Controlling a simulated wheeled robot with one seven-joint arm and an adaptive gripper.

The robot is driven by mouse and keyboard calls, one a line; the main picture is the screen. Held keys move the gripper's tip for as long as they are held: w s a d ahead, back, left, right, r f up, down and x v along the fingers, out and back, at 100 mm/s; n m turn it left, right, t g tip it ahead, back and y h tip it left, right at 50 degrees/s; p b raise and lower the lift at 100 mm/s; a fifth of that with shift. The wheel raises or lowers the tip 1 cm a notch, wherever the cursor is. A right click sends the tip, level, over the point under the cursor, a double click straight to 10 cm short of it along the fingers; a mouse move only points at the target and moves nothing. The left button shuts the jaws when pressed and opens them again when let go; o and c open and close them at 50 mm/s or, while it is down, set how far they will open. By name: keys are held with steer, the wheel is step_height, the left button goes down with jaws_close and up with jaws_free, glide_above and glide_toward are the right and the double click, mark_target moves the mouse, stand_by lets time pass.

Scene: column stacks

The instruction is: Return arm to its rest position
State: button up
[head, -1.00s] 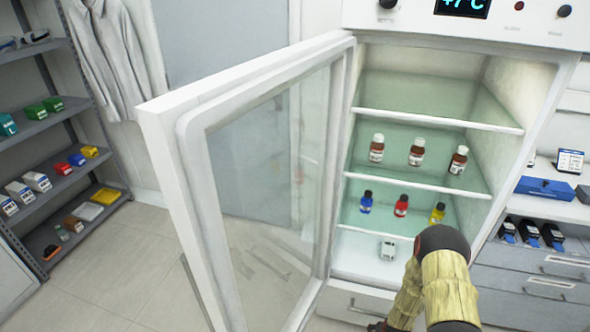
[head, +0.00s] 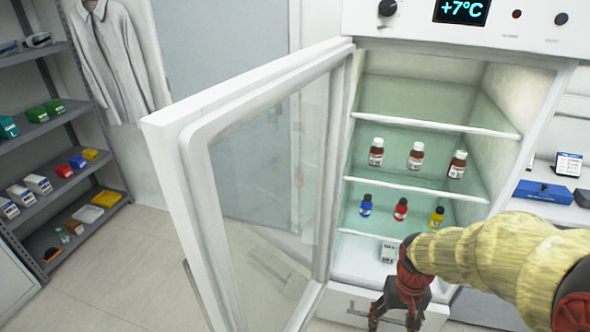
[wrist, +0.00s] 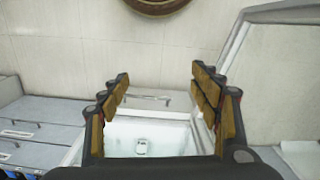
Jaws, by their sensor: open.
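My gripper (head: 393,322) is in front of the lower part of the open fridge (head: 440,150), with its fingers pointing down. Its fingers are apart and nothing is between them. In the wrist view my gripper (wrist: 160,88) is also open and empty. My arm, in a yellowish sleeve, reaches in from the right edge of the head view. A small white box (head: 388,251) stands on the fridge floor behind my gripper; a small white item (wrist: 142,146) shows beyond the fingers in the wrist view.
The fridge door (head: 258,190) stands open to the left. Three brown bottles (head: 415,155) stand on one shelf; blue (head: 366,205), red (head: 401,209) and yellow (head: 436,217) bottles stand below. A grey rack (head: 62,150) is at left. A blue case (head: 543,192) lies at right.

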steer(key=s+a+r+t, duration=0.1)
steer(key=s+r+t, duration=0.1)
steer(key=r, duration=0.5)
steer(key=s+a+r+n+t, duration=0.1)
steer(key=s+a+r+t, duration=0.1)
steer(key=s+r, duration=0.2)
steer(key=s+a+r+t+p, duration=0.1)
steer(key=s+a+r+t, duration=0.1)
steer(key=r, duration=0.9)
steer(key=shift+s+a+n, duration=0.15)
steer(key=shift+s+n, duration=0.15)
steer(key=shift+s, duration=0.1)
steer(key=shift+c, duration=0.2)
steer(key=shift+c, duration=0.6)
